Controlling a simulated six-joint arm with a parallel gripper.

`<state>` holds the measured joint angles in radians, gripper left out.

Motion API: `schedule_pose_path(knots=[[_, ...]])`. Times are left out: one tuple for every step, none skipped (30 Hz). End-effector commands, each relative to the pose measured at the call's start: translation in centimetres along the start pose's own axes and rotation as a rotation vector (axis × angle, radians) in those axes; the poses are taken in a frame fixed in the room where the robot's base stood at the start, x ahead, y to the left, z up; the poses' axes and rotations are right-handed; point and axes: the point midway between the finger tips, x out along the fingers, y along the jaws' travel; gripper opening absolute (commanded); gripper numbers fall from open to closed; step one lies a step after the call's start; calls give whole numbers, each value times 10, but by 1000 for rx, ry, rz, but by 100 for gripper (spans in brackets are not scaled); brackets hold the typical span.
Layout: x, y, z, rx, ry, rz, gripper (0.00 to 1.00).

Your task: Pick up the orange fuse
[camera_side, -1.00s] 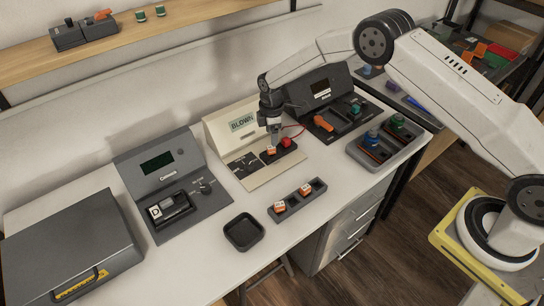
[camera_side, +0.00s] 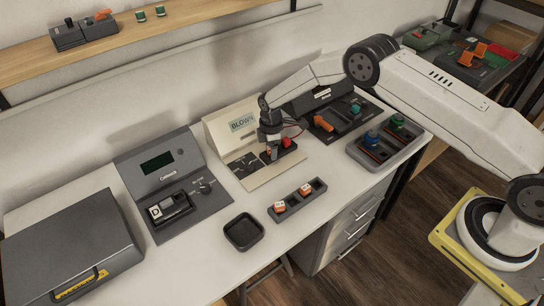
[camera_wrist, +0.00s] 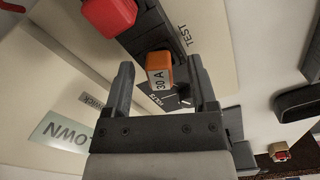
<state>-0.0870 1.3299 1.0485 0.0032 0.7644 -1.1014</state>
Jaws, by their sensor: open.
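The orange fuse (camera_wrist: 160,66), marked "30 A", sits upright in a dark holder on the cream tester (camera_side: 222,130) whose screen reads "BLOWN". My gripper (camera_wrist: 163,85) is open, with one finger on each side of the fuse in the wrist view. Whether the fingers touch it I cannot tell. In the side view my gripper (camera_side: 272,152) points down over the holder and hides most of this fuse. Two more orange and white fuses (camera_side: 280,206) sit in a grey rack (camera_side: 298,201) in front of the tester.
A red button (camera_wrist: 108,14) stands close beside the fuse on the same holder. An empty black tray (camera_side: 244,232) lies left of the rack. A grey station (camera_side: 172,178) is farther left, and a tray with blue and green knobs (camera_side: 382,146) is at right.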

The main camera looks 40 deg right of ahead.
Motion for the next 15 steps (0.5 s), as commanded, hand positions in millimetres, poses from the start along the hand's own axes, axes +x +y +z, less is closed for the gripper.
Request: schedule_pose_path(knots=[[1, 0, 0, 0, 1, 1, 74], [1, 0, 0, 0, 1, 1, 74], [1, 0, 0, 0, 1, 1, 74], [1, 0, 0, 0, 1, 1, 74], [1, 0, 0, 0, 1, 1, 74], [1, 0, 0, 0, 1, 1, 74], [1, 0, 0, 0, 1, 1, 74], [1, 0, 0, 0, 1, 1, 74], [1, 0, 0, 0, 1, 1, 74], [1, 0, 0, 0, 1, 1, 74], [1, 0, 0, 0, 1, 1, 74], [1, 0, 0, 0, 1, 1, 74], [1, 0, 0, 0, 0, 1, 74], [1, 0, 0, 0, 0, 1, 74], [1, 0, 0, 0, 0, 1, 74]])
